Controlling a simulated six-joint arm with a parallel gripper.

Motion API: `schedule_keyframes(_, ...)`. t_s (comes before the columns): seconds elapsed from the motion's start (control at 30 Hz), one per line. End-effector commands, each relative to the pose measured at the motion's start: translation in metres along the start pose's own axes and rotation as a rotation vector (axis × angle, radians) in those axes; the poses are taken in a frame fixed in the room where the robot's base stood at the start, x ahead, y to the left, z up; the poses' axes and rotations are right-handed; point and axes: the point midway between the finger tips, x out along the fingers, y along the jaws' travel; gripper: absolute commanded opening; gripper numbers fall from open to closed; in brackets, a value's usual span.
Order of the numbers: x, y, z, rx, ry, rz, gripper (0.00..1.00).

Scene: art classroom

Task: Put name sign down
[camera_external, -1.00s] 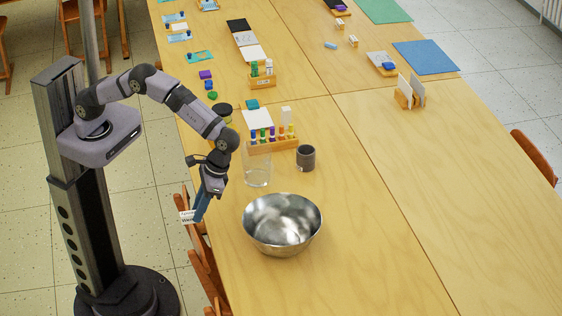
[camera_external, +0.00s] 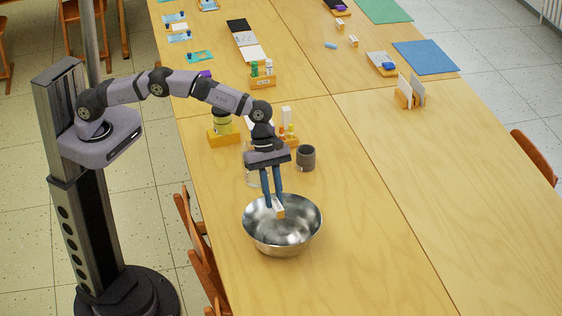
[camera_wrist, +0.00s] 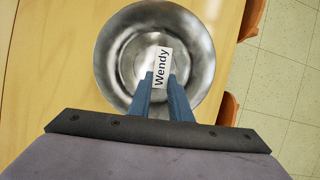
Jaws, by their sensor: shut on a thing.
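My gripper (camera_external: 274,204) has blue fingers and is shut on a small white name sign (camera_external: 279,210) with a wooden-coloured edge. In the wrist view the name sign (camera_wrist: 162,67) reads "Wendy" and sits between the fingertips (camera_wrist: 163,84). The gripper points down, with the sign over the open metal bowl (camera_external: 306,226). The bowl also shows in the wrist view (camera_wrist: 108,60), behind the sign. I cannot tell for sure whether the sign is above the rim or inside the bowl.
A grey cup (camera_external: 306,158) stands behind the bowl. A card holder (camera_external: 404,97) stands at the right. The table (camera_external: 400,260) right of the bowl is clear. Chairs (camera_external: 205,270) line the left edge.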

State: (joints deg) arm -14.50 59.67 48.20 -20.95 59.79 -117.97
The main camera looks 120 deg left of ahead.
Motion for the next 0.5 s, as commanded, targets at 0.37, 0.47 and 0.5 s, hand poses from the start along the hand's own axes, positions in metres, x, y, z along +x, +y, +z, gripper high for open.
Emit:
schedule_keyframes(0.37, -0.021, 0.116, -0.069, -0.536, 0.001, 0.223, 0.00)
schedule_keyframes(0.47, -0.023, 0.131, -0.085, -0.579, 0.001, 0.242, 0.00)
schedule_keyframes(0.5, -0.022, 0.135, -0.090, -0.590, 0.001, 0.247, 0.00)
